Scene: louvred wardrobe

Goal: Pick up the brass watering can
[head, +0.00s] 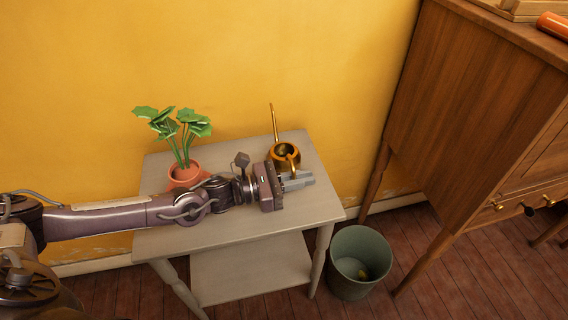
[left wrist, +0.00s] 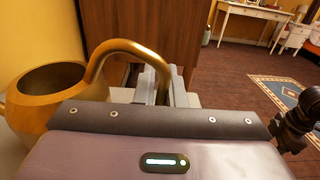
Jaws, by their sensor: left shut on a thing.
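The brass watering can (head: 284,154) stands on the right part of a small pale side table (head: 240,222), with its long thin spout pointing up toward the wall. My left gripper (head: 299,181) reaches in from the left, level with the can's near side, and its fingers are shut on the can's handle. In the left wrist view the can's round open body (left wrist: 58,92) is at the left, and its curved handle runs down between the fingers (left wrist: 162,88). Whether the can touches the table is hard to tell. My right gripper is not in view.
A potted plant (head: 184,173) in a terracotta pot stands behind my left arm on the table. A green bin (head: 345,270) stands on the floor right of the table. A wooden cabinet (head: 470,110) fills the right side. The yellow wall is close behind.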

